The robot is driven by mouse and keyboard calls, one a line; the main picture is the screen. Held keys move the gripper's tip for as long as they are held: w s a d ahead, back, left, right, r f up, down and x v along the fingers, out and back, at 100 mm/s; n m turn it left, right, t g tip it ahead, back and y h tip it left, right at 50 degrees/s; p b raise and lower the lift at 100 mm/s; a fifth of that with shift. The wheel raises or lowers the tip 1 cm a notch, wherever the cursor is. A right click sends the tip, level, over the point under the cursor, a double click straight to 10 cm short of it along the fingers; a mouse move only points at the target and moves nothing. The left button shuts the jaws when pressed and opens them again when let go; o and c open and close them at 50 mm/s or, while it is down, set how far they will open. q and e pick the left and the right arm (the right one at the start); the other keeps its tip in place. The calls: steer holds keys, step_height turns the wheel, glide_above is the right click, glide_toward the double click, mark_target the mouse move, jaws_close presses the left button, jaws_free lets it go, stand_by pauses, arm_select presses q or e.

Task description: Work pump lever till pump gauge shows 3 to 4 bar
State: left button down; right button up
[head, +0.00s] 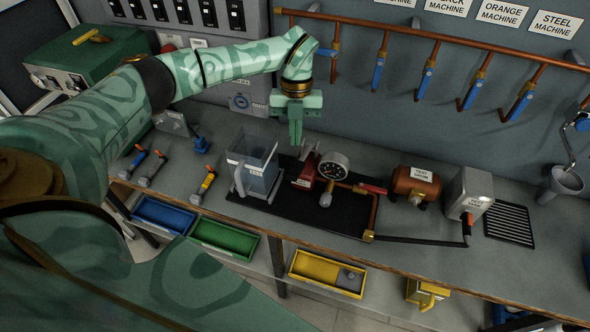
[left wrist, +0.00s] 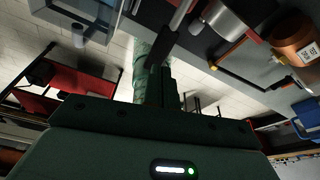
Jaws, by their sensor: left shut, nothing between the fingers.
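The pump (head: 304,176) is a red block on a black mat (head: 285,202) on the bench. Its round pump gauge (head: 333,166) faces me, but the needle is too small to read. The thin pump lever (head: 316,147) rises from the pump, close to the right of my left gripper (head: 296,143). My left gripper is shut and empty, pointing down above the pump. In the left wrist view, the dark lever grip (left wrist: 167,44) on its grey rod appears beside the fingertips (left wrist: 153,60). I cannot tell whether they touch. My right gripper is not in view.
A clear water tank (head: 254,165) stands left of the pump. A copper tank (head: 416,183) and grey box (head: 468,192) stand to its right. Copper pipes with blue-handled valves (head: 428,80) line the wall. Coloured trays (head: 327,273) sit below the bench edge.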

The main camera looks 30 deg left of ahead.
mark_target(296, 160)
arm_select(q)
steer(key=shift+b+x, duration=2.6)
steer(key=shift+x, duration=0.9)
steer(key=shift+w+a+b+x, duration=0.15)
steer(key=shift+b+x, duration=0.15)
steer(key=shift+x, duration=0.4)
steer(key=shift+w+b+x, duration=0.15)
steer(key=shift+b+x, duration=0.2)
steer(key=shift+x, duration=0.4)
steer(key=shift+w+a+b+x, duration=0.15)
steer(key=shift+b+x, duration=0.15)
steer(key=shift+x, duration=0.4)
steer(key=shift+f, duration=0.1)
steer(key=shift+w+a+r+b, duration=0.15)
steer(key=shift+w+a, duration=0.1)
steer(key=shift+w, duration=0.15)
steer(key=shift+w+a+r+b, duration=0.15)
steer(key=shift+w+a, duration=0.1)
steer(key=shift+w, duration=0.2)
steer(key=shift+w+a+r, duration=0.2)
steer(key=shift+w+a, duration=0.05)
steer(key=shift+w, duration=0.15)
steer(key=v, duration=1.6)
steer(key=shift+w+r+p, duration=0.15)
steer(key=shift+p, duration=0.3)
